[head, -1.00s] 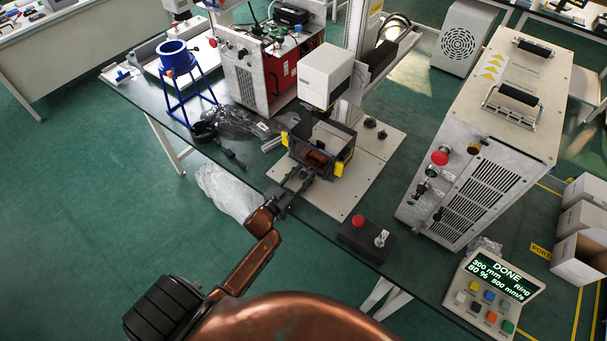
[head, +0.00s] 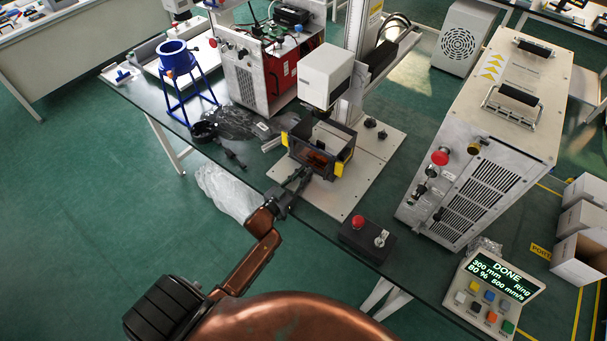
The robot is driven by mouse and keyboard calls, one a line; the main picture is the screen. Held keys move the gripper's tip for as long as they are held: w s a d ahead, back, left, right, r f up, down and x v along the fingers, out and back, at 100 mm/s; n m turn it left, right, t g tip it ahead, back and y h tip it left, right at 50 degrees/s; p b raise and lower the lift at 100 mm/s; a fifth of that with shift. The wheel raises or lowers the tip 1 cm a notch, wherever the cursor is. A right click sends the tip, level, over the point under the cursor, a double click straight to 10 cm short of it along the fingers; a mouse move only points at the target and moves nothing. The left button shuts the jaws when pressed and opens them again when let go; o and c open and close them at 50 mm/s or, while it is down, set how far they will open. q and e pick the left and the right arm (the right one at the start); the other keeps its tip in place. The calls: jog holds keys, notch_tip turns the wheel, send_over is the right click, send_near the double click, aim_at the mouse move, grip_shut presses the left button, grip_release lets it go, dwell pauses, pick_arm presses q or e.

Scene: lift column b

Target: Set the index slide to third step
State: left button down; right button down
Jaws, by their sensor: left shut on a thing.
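My left gripper (head: 300,179) reaches in from the lower left to the front of a dark box-shaped fixture with yellow side tabs (head: 338,169). The fixture stands on a light base plate (head: 367,178) under a white marking head (head: 326,77). The gripper is shut on a small part at the fixture's front; the part itself is mostly hidden by the fingers. An orange-brown pane or interior (head: 318,158) shows in the fixture. I cannot make out the index slide or its step marks clearly. My right gripper is not in view.
A black control box with a red button (head: 358,221) stands right of the gripper. A display panel (head: 497,285) reads "DONE, 300 mm, Ring, 80 %, 500 mm/s". A large grey cabinet (head: 480,190) is at right. A blue funnel stand (head: 178,62) and black cables lie at left.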

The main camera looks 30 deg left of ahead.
pick_arm(q)
jog(key=a, duration=0.3)
jog(key=shift+w+a+p, duration=0.15)
jog(key=shift+p, duration=0.2)
jog(key=c, duration=1.8)
grip_release()
jog(key=shift+o, duration=0.2)
jog(key=s, duration=1.2)
jog(key=shift+a, duration=0.4)
